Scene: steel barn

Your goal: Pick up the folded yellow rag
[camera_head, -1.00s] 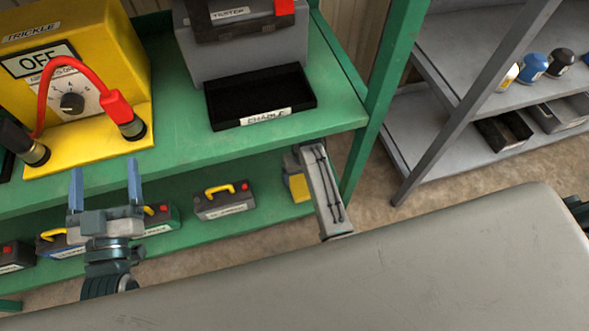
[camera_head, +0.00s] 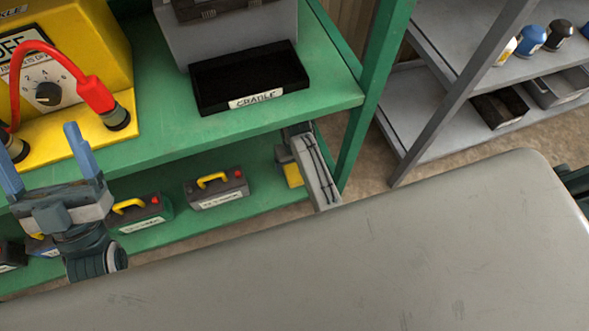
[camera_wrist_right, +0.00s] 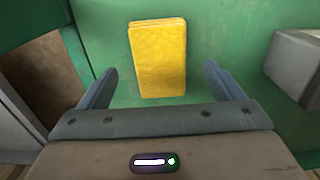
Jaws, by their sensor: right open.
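The folded yellow rag (camera_wrist_right: 157,58) shows in the right wrist view as an upright rectangle against a green surface, with folded layers at its top edge. My right gripper (camera_wrist_right: 160,69) is open, one finger on each side of the rag's lower half in the picture, with a gap on both sides. Nothing is held. I cannot tell the rag for sure in the head view.
The green shelf (camera_head: 150,150) carries the yellow charger (camera_head: 100,45) and a black cradle tray (camera_head: 250,78). Batteries, one dark (camera_head: 217,188), stand on the lower shelf. A grey block (camera_wrist_right: 298,65) stands right of the rag. A grey rack (camera_head: 440,150) is at right.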

